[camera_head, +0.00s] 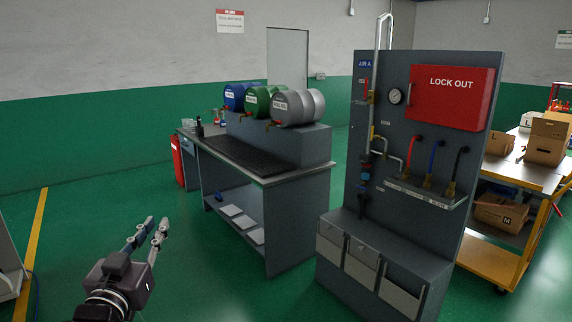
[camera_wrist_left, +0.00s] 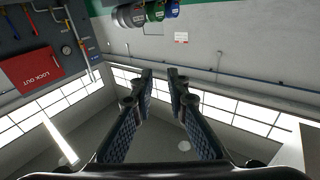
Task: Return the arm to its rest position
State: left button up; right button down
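My left gripper (camera_head: 153,233) comes in at the lower left of the head view, over the green floor. Its two fingers are apart, and nothing is between them. In the left wrist view the two fingers of my left gripper (camera_wrist_left: 160,80) also stand apart with a clear gap, and that view is turned upside down. The gripper is apart from the workbench and the panel. My right gripper is in neither view.
A workbench (camera_head: 265,170) with blue, green and grey drums (camera_head: 293,108) stands at the centre. A dark panel (camera_head: 425,65) with a red lock out box (camera_head: 452,97) stands right of it. A yellow cart (camera_head: 488,262) holds cardboard boxes (camera_head: 546,142). Floor (camera_head: 205,275) between gripper and bench is clear.

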pick_arm(q)
jog(key=s+d+f+g, duration=0.2)
jog(key=s+f+g, duration=0.15)
jog(key=f, duration=0.45)
jog(key=s+d+f+m+g, duration=0.15)
jog(key=s+f, duration=0.25)
jog(key=f, duration=0.4)
jog(key=s+d+f+n+g, duration=0.1)
jog(key=s+d+f+g, duration=0.2)
jog(key=f, duration=0.5)
jog(key=s+f+g, duration=0.4)
jog(key=s+f, duration=0.3)
jog(key=s, duration=0.5)
jog(key=s+f+g, duration=0.4)
jog(key=s+f, duration=0.2)
jog(key=s, duration=0.6)
notch_tip(320, 180, down, 27)
jog(key=s+g, duration=0.1)
jog(key=s, duration=0.2)
jog(key=s+a+f+m+g, duration=0.1)
jog(key=s+a+f, duration=0.1)
jog(key=s+f, duration=1.4)
jog(key=shift+s+a, duration=0.15)
jog(key=shift+s, duration=0.15)
